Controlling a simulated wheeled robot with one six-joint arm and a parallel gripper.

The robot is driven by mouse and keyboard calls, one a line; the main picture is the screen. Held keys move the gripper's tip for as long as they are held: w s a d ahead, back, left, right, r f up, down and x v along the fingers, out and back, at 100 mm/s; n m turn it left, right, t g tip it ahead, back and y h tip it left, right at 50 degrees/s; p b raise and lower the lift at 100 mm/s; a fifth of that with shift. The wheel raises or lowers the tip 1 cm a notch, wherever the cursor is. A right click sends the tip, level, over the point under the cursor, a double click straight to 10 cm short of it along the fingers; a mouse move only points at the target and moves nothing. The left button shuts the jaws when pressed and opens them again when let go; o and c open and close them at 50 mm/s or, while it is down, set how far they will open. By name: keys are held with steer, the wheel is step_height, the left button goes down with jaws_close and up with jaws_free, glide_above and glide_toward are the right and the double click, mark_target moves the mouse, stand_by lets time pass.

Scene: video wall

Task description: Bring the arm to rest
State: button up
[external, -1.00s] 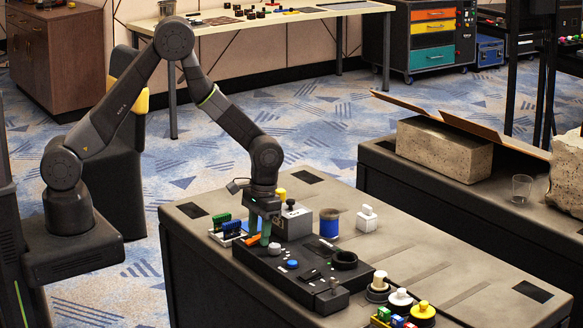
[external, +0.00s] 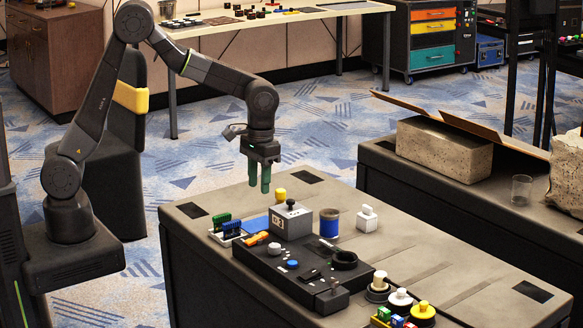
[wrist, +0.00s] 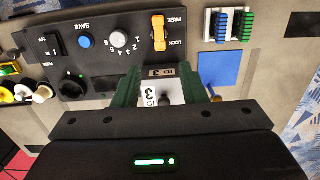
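My gripper (external: 259,188) hangs fingers-down in the air above the far-left end of the grey table (external: 450,262). Its two green fingers are apart with nothing between them, and they also show apart in the wrist view (wrist: 170,72). Below is a black control panel (external: 275,268) with an orange switch (external: 257,238) between FREE and LOCK marks, which shows larger in the wrist view (wrist: 158,32). A blue button (wrist: 87,41) and a white numbered knob (wrist: 118,39) sit beside it. My arm is bent high at the elbow.
A grey box (external: 290,220) with a black knob stands behind the panel, below my gripper. A blue spool (external: 329,225), white block (external: 366,219), yellow piece (external: 281,195) and blue-green blocks (external: 227,230) stand nearby. The space above the table is clear.

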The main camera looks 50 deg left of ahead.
mark_target(258, 237)
steer(key=shift+g, duration=0.5)
step_height(258, 237, down, 14)
steer(key=shift+s, duration=0.15)
step_height(258, 237, up, 14)
steer(key=t+b, duration=0.2)
steer(key=f, duration=1.4)
steer(key=shift+s, duration=0.2)
